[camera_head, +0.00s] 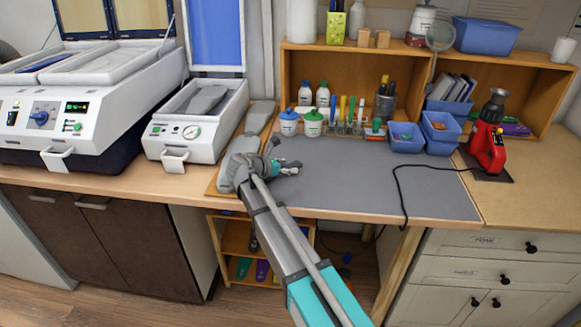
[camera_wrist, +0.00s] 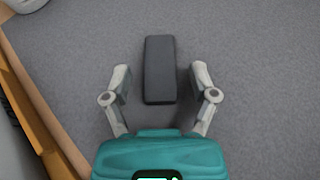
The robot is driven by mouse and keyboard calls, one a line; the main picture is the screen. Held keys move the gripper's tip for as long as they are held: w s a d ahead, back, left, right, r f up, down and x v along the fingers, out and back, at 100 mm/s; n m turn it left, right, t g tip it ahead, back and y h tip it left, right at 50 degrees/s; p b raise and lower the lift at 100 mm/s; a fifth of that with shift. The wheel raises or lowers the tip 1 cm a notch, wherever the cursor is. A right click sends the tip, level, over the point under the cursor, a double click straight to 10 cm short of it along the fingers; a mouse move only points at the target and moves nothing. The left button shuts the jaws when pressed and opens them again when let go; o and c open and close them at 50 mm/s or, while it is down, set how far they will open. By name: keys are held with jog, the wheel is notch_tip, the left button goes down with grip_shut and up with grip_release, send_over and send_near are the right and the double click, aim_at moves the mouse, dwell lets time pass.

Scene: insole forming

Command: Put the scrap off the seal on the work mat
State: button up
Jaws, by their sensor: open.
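A dark grey rectangular block (camera_wrist: 160,72), which looks like the scrap, lies on the grey work mat (camera_wrist: 245,50). My gripper (camera_wrist: 162,78) is open over the mat, its fingers on either side of the block with a gap at each side. In the head view, my gripper (camera_head: 290,166) is at the left part of the work mat (camera_head: 380,190); the block is not clearly seen there. The small white press (camera_head: 190,138) stands open to the left with a grey form (camera_head: 206,99) inside. Its seal is too small to make out clearly.
A larger white machine (camera_head: 85,110) stands at the far left. Grey insole shapes (camera_head: 259,117) lie on a wooden board left of the mat. Bottles, pens and blue bins (camera_head: 407,137) line the back. A red tool (camera_head: 488,140) with a black cable stands right. The mat's middle is clear.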

jog(key=shift+r, duration=0.1)
jog(key=shift+r, duration=0.15)
jog(key=p+v, duration=0.5)
jog(key=v, duration=0.7)
dwell(0.6)
